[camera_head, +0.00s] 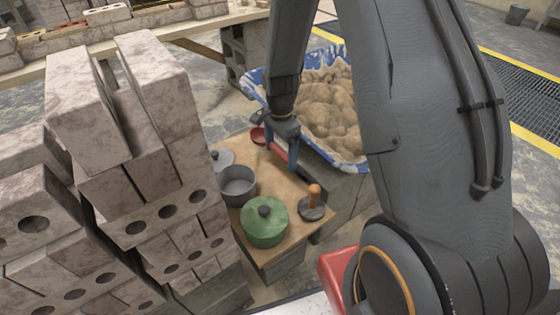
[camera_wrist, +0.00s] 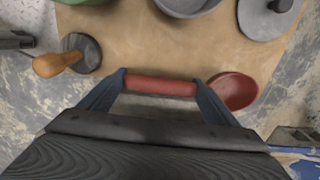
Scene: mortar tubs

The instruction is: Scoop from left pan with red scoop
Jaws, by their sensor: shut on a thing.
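The red scoop (camera_wrist: 235,91) has a round bowl and a red handle. My gripper (camera_wrist: 160,86) is shut on the handle, one finger at each end. In the head view, my gripper (camera_head: 281,158) is at the table's far right edge, and the scoop's bowl (camera_head: 257,135) shows to its left. I cannot tell whether the scoop touches the table. A grey open pan (camera_head: 237,187) stands on the table; its visible inside looks empty. A green lidded pan (camera_head: 265,224) stands nearer. The grey pan is cut off at the top of the wrist view (camera_wrist: 187,10).
A grey lid (camera_head: 222,158) lies behind the grey pan. A wooden-handled tool (camera_head: 313,203) stands at the table's (camera_head: 283,247) right edge. A blue tub (camera_head: 350,163) heaped with tan mortar (camera_head: 328,105) is behind right. Stacked blocks (camera_head: 130,150) rise close on the left.

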